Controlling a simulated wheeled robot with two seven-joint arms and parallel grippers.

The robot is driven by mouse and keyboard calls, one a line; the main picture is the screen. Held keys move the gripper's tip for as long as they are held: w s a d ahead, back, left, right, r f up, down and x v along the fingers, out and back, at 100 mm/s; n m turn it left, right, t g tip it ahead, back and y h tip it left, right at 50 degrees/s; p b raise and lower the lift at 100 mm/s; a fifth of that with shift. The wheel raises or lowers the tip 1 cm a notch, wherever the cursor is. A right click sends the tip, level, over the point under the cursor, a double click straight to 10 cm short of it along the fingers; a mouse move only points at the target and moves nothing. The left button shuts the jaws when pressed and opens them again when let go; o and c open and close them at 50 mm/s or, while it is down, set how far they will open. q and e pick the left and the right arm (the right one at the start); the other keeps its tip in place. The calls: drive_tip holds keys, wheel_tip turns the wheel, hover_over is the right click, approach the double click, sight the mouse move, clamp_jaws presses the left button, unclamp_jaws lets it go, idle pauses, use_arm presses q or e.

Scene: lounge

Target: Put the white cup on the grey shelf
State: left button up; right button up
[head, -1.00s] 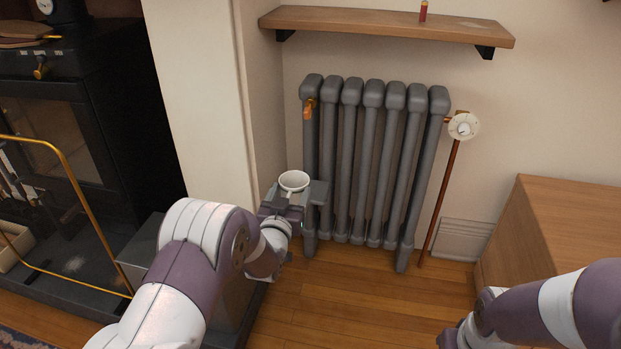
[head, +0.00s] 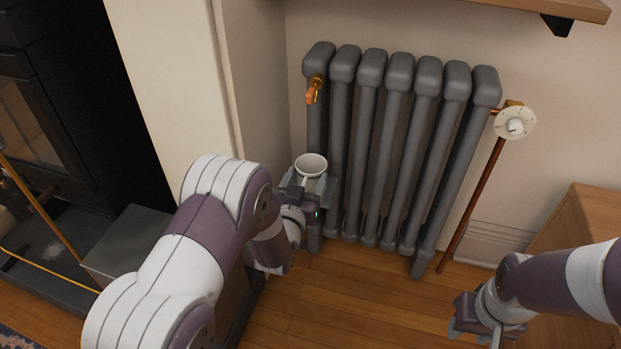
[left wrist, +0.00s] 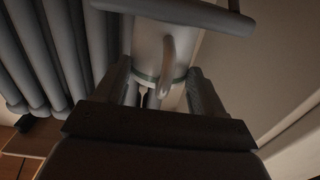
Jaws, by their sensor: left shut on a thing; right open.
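The white cup (head: 311,164) is upright in my left gripper (head: 308,188), beside the lower left part of the radiator in the head view. In the left wrist view the cup (left wrist: 150,50) stands between the two fingers (left wrist: 160,90), with its handle facing the camera. The left gripper is shut on it. My right gripper (head: 487,328) is open and empty, low at the right over the floor. I see no shelf that is clearly grey; a brown wooden shelf (head: 530,8) is cut off by the top edge.
A grey radiator (head: 400,150) stands against the wall, with an orange valve (head: 314,90) and a white dial (head: 516,126). A wooden cabinet (head: 590,215) is at the right. A dark fireplace (head: 60,110) and a grey block (head: 130,240) are at the left. Wooden floor (head: 350,300) lies below.

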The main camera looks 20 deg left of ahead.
use_arm(q)
drive_tip(key=shift+w, duration=0.15)
drive_tip(key=shift+r, duration=0.2)
use_arm(e)
drive_tip(key=shift+w+r, duration=0.15)
drive_tip(key=shift+w, duration=0.05)
use_arm(q)
drive_tip(key=shift+f, duration=0.15)
drive_tip(key=o, duration=1.2)
